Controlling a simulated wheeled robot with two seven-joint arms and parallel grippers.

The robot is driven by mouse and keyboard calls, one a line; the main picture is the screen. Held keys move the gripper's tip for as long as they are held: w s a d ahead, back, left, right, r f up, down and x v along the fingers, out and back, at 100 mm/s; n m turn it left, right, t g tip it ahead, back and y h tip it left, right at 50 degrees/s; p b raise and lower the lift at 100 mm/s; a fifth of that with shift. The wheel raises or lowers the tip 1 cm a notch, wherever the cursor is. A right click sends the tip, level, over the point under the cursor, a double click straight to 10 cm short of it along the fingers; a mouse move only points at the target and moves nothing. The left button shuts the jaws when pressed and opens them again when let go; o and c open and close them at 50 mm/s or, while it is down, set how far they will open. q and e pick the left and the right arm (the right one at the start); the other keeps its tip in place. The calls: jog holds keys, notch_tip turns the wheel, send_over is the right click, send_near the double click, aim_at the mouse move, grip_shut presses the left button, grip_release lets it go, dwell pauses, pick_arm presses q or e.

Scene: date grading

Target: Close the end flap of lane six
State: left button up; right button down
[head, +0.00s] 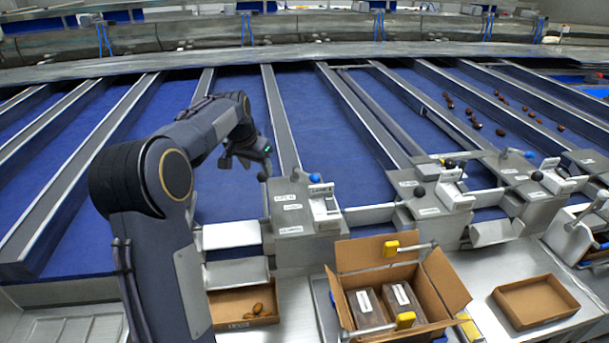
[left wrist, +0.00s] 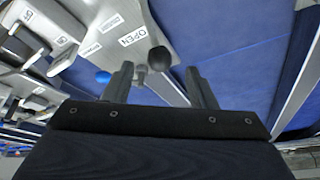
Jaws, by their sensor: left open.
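My left gripper (head: 258,160) is open and empty beside a grey metal control box (head: 283,222) at the lane ends. In the left wrist view, a black round knob (left wrist: 159,58) lies between and beyond the fingertips of my left gripper (left wrist: 162,78); I see no contact. A label reading OPEN (left wrist: 133,36) is next to the knob. The knob also shows in the head view (head: 262,177), close below the gripper. A pale metal flap plate (head: 231,235) extends left from the box. The lane number is too small to read. My right gripper is out of view.
Blue lanes with grey dividers (head: 282,120) run away behind the boxes. Dark dates (head: 477,126) lie on lanes at the right. An open carton (head: 356,256) with packs stands in front, with a tray (head: 228,298) holding dates left of it and an empty tray (head: 535,300) right.

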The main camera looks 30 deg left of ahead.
aim_at(265, 180)
pick_arm(q)
jog(key=p+x, duration=0.2)
jog(key=x, duration=0.6)
jog(key=shift+w, duration=0.2)
grip_shut()
